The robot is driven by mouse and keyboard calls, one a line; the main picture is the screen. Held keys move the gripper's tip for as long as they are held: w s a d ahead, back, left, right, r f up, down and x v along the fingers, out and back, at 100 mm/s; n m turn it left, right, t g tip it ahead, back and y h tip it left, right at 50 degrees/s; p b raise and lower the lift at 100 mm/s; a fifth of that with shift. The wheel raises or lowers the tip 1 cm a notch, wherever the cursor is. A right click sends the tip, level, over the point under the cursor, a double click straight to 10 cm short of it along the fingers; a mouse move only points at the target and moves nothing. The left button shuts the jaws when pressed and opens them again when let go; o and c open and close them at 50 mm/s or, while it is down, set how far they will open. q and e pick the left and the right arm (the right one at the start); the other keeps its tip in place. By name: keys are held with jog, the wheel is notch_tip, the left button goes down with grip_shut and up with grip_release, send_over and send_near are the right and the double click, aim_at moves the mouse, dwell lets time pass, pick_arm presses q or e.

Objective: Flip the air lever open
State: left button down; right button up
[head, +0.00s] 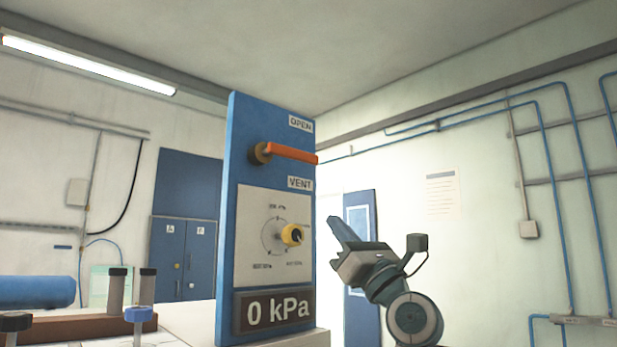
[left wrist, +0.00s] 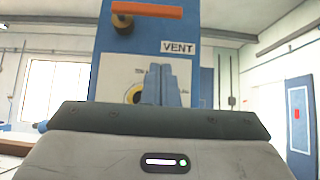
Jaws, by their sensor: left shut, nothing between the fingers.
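The air lever (head: 290,154) is an orange bar on a brass pivot, on the upper part of a blue panel (head: 267,110). It points right, nearly level, between an OPEN label (head: 300,124) above and a VENT label (head: 300,183) below. In the left wrist view the lever (left wrist: 150,10) is at the top edge, above the fingers. My left gripper (head: 337,220) is right of the panel, lower than the lever and apart from it in the head view. Its fingers (left wrist: 165,80) are shut and empty, covering part of the dial plate. My right gripper is not in view.
A yellow knob (head: 291,235) on a white dial plate sits below the lever, with a display (head: 275,311) reading 0 kPa under it. Capped bottles (head: 115,290) and a blue roll (head: 36,291) are at the lower left. The air right of the lever is clear.

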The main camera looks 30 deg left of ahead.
aim_at(291, 156)
pick_arm(q)
jog(key=d+r+p+x, duration=0.1)
jog(key=p+x, duration=0.7)
jog(key=x, duration=0.4)
jog(key=shift+s+r, duration=0.15)
jog(key=shift+r, duration=0.55)
